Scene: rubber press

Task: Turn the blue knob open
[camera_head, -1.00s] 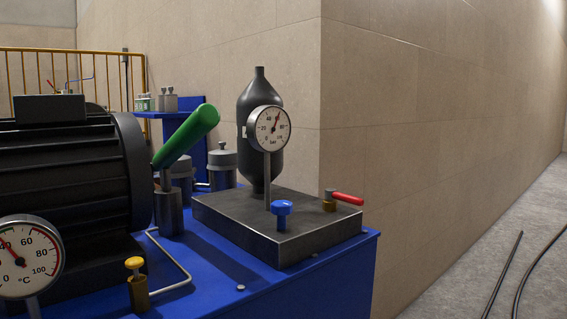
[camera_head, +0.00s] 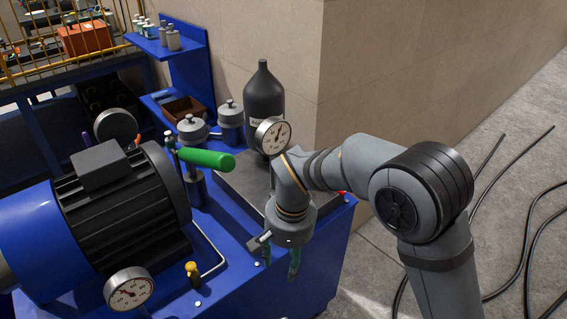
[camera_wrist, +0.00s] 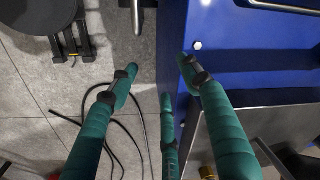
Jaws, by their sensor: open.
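My gripper (camera_head: 294,264) hangs at the front edge of the blue bench, with green fingers below my grey wrist. In the wrist view my gripper (camera_wrist: 160,72) has its green fingers spread apart with nothing between them. The fingers straddle the bench edge, with floor on the left and blue bench top on the right. The blue knob is hidden behind my arm in the head view, and I cannot make it out in the wrist view. The dark metal block (camera_head: 232,186) that carries it is partly covered by my arm.
A pressure gauge (camera_head: 272,136) and black bottle (camera_head: 263,95) stand behind my wrist. A red lever (camera_head: 342,193) is mostly hidden. A green handle (camera_head: 207,158), motor (camera_head: 125,190) and yellow knob (camera_head: 192,268) are to the left. Black hoses (camera_head: 525,240) lie on the floor.

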